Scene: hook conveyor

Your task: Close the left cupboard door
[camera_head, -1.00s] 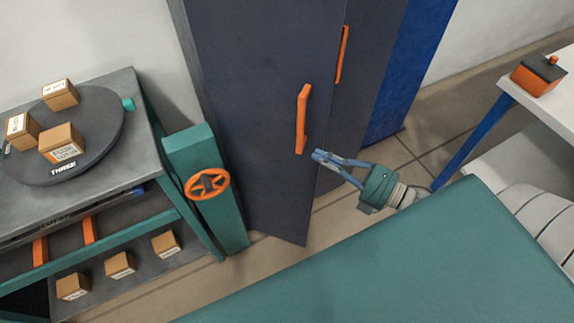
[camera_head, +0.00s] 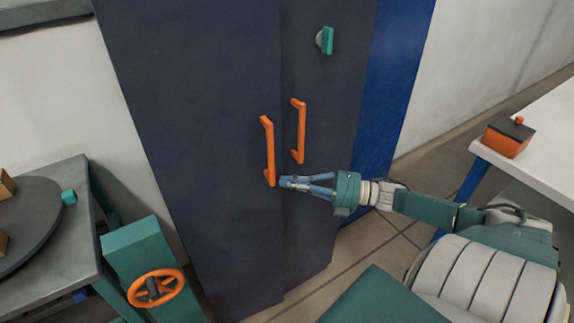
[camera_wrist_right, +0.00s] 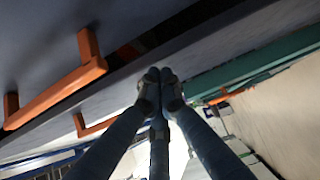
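The left cupboard door (camera_head: 195,150) is dark grey with an orange handle (camera_head: 268,152). It stands slightly ajar, its free edge in front of the right door (camera_head: 325,150), which has its own orange handle (camera_head: 299,132). My right gripper (camera_head: 283,182) is at the left door's free edge, just below and right of its handle. Whether it touches the door is unclear. In the right wrist view the fingertips (camera_wrist_right: 161,76) are together with nothing between them, and an orange handle (camera_wrist_right: 60,92) is beside them at left. My left gripper is not in view.
A teal post with an orange handwheel (camera_head: 155,288) stands at lower left, beside a grey table (camera_head: 75,180). A white table with an orange box (camera_head: 508,138) is at right. A teal knob (camera_head: 327,40) is on the right door.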

